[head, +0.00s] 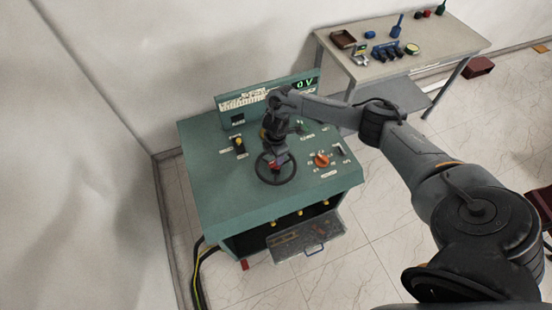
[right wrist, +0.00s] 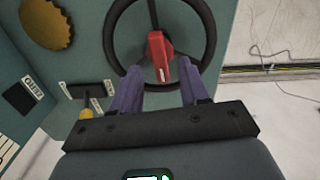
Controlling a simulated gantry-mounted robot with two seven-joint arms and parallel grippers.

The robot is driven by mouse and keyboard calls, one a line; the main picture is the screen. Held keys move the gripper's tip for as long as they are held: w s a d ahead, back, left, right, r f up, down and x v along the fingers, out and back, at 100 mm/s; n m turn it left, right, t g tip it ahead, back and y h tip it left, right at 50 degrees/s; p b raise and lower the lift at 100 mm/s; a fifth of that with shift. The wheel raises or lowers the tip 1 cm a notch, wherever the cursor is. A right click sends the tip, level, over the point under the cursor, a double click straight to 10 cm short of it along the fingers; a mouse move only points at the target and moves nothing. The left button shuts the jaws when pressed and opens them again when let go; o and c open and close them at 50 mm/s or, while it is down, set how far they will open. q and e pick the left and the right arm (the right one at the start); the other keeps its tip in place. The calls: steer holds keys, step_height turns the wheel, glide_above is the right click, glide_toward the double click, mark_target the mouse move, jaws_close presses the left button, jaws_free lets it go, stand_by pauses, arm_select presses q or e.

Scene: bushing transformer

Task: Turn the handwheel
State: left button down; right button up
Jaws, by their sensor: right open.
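The handwheel (head: 277,184) is a black ring on the sloping top of the green control desk (head: 210,185). In the right wrist view its rim (right wrist: 108,38) fills the top middle, with a red part (right wrist: 158,52) at its centre. My right gripper (head: 275,157) is over the wheel in the head view. In the right wrist view its two purple fingers (right wrist: 160,70) are apart, one on each side of the red part's lower end, with gaps between. Whether they touch the rim cannot be told. My left gripper is not in view.
The desk also carries an orange knob (head: 321,160), a yellow-tipped lever (head: 239,143) and a green display reading 0 V (head: 306,84). A side table (head: 450,45) with small parts stands behind. Cables lie left of the desk.

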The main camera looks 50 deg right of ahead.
step_height(320, 180, up, 8)
steer(key=p, duration=0.1)
steer(key=shift+f, duration=0.25)
